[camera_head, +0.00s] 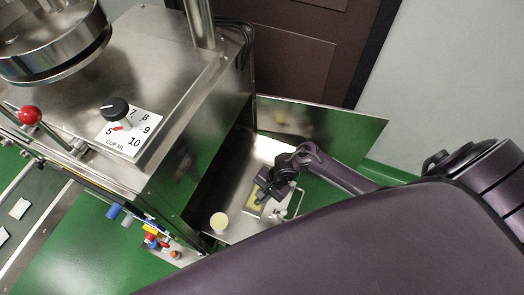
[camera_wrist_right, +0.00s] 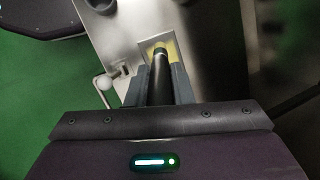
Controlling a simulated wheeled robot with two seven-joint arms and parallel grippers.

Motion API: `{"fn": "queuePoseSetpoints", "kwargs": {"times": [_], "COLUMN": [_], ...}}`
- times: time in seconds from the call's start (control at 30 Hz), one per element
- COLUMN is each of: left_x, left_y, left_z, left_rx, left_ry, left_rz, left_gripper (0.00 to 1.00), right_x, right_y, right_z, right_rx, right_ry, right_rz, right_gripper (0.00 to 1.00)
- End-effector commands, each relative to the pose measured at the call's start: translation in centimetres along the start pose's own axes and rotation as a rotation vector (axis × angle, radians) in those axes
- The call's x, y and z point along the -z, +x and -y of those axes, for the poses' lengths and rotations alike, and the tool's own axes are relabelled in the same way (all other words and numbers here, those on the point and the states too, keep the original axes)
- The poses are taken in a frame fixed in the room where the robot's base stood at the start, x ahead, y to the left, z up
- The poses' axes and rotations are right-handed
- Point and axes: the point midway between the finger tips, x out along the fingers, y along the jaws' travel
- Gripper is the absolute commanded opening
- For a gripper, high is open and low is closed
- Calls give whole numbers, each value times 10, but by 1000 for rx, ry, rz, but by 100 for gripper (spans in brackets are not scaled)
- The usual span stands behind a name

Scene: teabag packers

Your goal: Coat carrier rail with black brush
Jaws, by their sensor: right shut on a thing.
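My right gripper (camera_head: 268,190) reaches down into the low steel bay beside the machine. In the right wrist view its fingers (camera_wrist_right: 166,82) are shut on a black brush (camera_wrist_right: 159,72), seen as a dark rod between them. The brush's far end is at a yellow patch (camera_wrist_right: 173,48) in a framed opening in the steel; I cannot tell whether it touches. The yellow patch also shows beside the gripper in the head view (camera_head: 257,199). I cannot clearly pick out the carrier rail. My left gripper is not in view.

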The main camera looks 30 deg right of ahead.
Motion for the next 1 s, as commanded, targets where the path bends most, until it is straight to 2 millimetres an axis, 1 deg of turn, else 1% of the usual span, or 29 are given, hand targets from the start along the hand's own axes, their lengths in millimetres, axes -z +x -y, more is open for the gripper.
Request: {"fn": "queuePoseSetpoints", "kwargs": {"times": [0.03,0.2,0.83,0.93,1.0], "left_x": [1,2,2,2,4], "left_y": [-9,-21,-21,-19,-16], "left_z": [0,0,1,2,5], "left_rx": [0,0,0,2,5], "left_ry": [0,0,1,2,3], "left_rz": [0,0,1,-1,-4], "left_gripper": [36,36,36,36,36], "right_x": [-2,-2,-2,-6,-15], "right_y": [-8,-17,-17,-19,-22], "right_z": [1,1,2,12,25], "right_rx": [0,0,-1,-11,-30], "right_ry": [0,-2,-6,-38,-89], "right_rz": [1,2,1,1,0], "right_gripper": [0,0,0,0,0]}}
